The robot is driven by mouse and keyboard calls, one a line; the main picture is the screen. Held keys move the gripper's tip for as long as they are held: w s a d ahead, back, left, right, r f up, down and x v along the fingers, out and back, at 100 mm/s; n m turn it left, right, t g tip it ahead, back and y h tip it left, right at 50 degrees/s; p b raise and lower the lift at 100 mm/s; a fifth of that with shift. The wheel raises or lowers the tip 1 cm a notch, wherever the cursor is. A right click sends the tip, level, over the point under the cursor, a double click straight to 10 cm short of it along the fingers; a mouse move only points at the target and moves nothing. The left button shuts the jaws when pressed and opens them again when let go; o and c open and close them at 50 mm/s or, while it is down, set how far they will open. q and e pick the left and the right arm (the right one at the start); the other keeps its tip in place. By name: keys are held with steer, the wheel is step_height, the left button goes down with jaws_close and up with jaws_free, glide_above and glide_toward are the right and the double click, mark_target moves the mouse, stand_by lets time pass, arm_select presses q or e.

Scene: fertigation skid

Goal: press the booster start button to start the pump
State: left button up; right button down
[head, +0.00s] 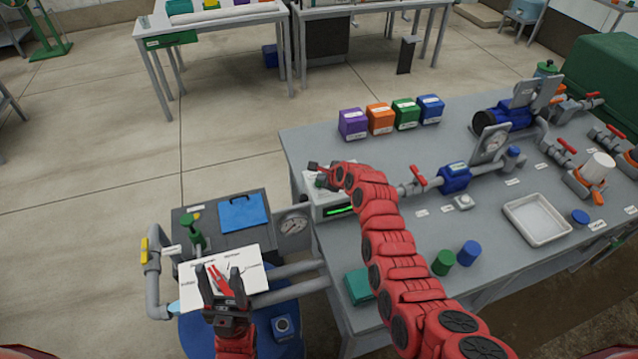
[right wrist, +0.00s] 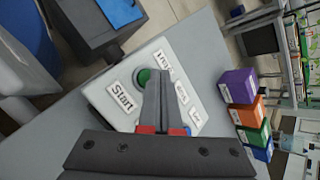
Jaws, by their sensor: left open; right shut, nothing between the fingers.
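The control box (head: 340,211) stands on the near left corner of the grey bench, with a lit green strip on its front. In the right wrist view its pale top panel (right wrist: 112,98) carries a green round button (right wrist: 143,77) beside a label reading "Start". My right gripper (head: 318,169) is shut and empty over this panel. In the right wrist view its fingertips (right wrist: 158,72) lie at the button's right edge; I cannot tell whether they touch it. The fingers hide part of the panel. My left gripper (head: 219,279) is open and empty above a white labelled sheet (head: 190,271).
Purple (head: 353,124), orange (head: 380,118), green and blue boxes line the bench's far edge. A white tray (head: 537,219) and green and blue caps sit to the right.

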steer(key=shift+f, duration=0.6)
stand_by(0.6)
steer(key=shift+r+p, duration=0.55)
steer(key=shift+r, duration=0.25)
steer(key=shift+r, duration=0.1)
step_height(320, 180, up, 5)
steer(key=p, duration=0.4)
stand_by(0.8)
